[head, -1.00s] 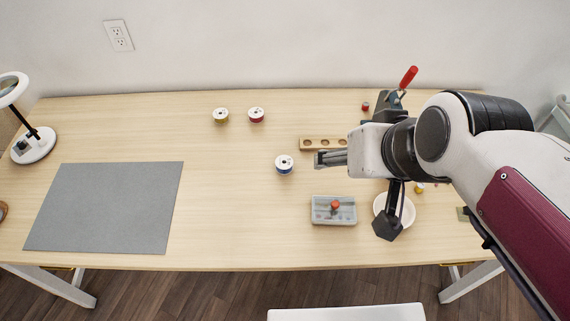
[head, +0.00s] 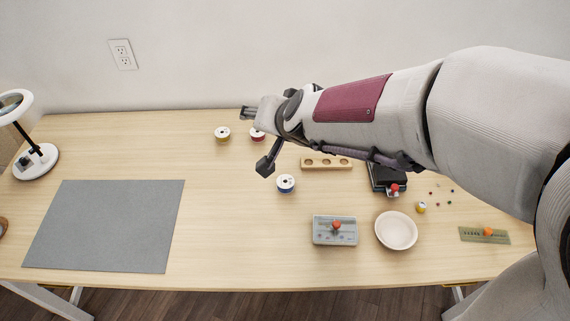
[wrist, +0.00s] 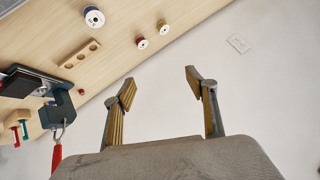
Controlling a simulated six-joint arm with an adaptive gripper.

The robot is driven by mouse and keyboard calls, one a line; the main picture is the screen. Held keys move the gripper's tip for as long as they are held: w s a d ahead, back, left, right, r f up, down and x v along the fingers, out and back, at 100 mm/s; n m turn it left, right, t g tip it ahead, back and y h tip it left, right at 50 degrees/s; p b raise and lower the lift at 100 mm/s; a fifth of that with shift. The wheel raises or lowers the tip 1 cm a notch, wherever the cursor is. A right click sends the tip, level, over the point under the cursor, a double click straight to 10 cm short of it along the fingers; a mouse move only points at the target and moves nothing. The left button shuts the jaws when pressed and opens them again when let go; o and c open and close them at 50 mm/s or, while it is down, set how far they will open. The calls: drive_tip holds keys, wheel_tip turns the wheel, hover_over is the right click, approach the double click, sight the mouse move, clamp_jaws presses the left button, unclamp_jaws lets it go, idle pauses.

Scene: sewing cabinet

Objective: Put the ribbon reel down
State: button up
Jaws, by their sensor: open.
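Three ribbon reels stand on the table: a yellow reel (head: 222,135) at the back, a red reel (head: 257,135) close to its right, and a blue reel (head: 286,184) nearer the front. In the wrist view the blue reel (wrist: 94,17), red reel (wrist: 141,42) and yellow reel (wrist: 163,27) all stand apart from my fingers. My gripper (wrist: 158,88) is open with nothing between its fingers.
A wooden block with holes (head: 326,163), a grey box with an orange knob (head: 335,231), a white bowl (head: 396,231) and a green plate (head: 484,236) are at the right. A grey mat (head: 105,226) and a lamp (head: 36,162) are at the left. The middle-left table is clear.

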drive_tip(key=w+a+f+m+h, duration=0.2)
drive_tip(key=w+a+f, duration=0.1)
drive_tip(key=w+f, duration=0.25)
drive_tip(key=m+t+h, duration=0.1)
drive_tip(key=m+h, duration=0.1)
drive_tip(key=h, duration=0.6)
approach(285, 184)
drive_tip(key=w, duration=0.3)
drive_tip(key=shift+a+r, duration=0.3)
drive_tip(key=shift+a, duration=0.05)
drive_tip(key=shift+s+d+f+h, duration=0.3)
drive_tip(key=shift+s+d+f, duration=0.05)
drive_tip(key=shift+s+f, duration=0.15)
drive_tip(key=shift+x, duration=1.3)
drive_tip(key=shift+f, duration=0.1)
